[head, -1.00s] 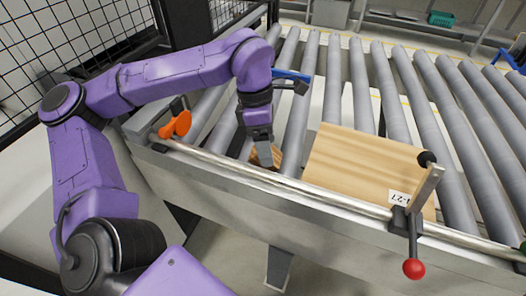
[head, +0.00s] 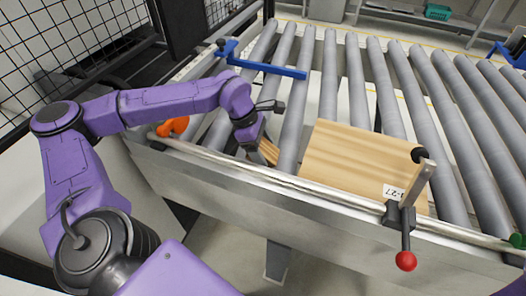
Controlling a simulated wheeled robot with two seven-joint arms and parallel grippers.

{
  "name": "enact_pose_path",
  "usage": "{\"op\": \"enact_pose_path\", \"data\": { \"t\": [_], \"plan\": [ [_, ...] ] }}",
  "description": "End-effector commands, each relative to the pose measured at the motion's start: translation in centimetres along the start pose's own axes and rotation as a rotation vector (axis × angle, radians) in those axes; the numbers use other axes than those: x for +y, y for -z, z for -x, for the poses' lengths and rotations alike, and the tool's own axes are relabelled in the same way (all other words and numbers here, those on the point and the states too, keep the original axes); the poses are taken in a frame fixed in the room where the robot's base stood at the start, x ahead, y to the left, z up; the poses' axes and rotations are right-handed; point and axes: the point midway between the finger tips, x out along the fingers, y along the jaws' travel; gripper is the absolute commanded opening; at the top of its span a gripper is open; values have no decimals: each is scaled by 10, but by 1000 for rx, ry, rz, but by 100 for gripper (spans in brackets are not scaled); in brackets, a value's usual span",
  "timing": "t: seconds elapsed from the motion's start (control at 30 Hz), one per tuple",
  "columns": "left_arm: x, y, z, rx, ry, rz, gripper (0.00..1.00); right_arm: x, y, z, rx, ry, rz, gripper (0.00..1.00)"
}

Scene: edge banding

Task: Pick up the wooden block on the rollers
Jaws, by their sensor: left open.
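A small wooden block (head: 268,150) lies on the rollers close to the near rail, partly hidden by my gripper. My left gripper (head: 256,150) is open and low over the rollers at the block's left side; I cannot tell whether its fingers touch it. A larger light wooden board (head: 355,165) with a white label lies flat on the rollers to the right, apart from the gripper. My right gripper is not in view.
A blue bar (head: 270,68) spans the rollers behind the gripper. A post with a red-knobbed lever (head: 406,261) stands at the board's front corner. Bare rollers (head: 440,110) extend right.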

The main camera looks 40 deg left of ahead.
Motion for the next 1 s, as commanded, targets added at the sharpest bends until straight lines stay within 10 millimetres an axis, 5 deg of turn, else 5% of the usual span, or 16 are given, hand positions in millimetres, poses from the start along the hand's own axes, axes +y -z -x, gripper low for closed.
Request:
{"op": "enact_pose_path", "data": {
  "t": [0.13, 0.27, 0.67, 0.83, 1.0],
  "plan": [
    [0, 0, 0, 0, 0, 0, 73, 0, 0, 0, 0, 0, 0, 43],
    [0, 0, 0, 1, 0, 0, 34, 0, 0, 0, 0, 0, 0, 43],
    [1, -4, 10, 0, -2, -1, 34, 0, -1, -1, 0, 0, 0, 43],
    [1, -19, 44, -2, -6, -3, 34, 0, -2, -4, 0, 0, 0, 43],
    [1, -42, 98, -2, -7, -3, 34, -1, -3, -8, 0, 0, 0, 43]
  ]
}}
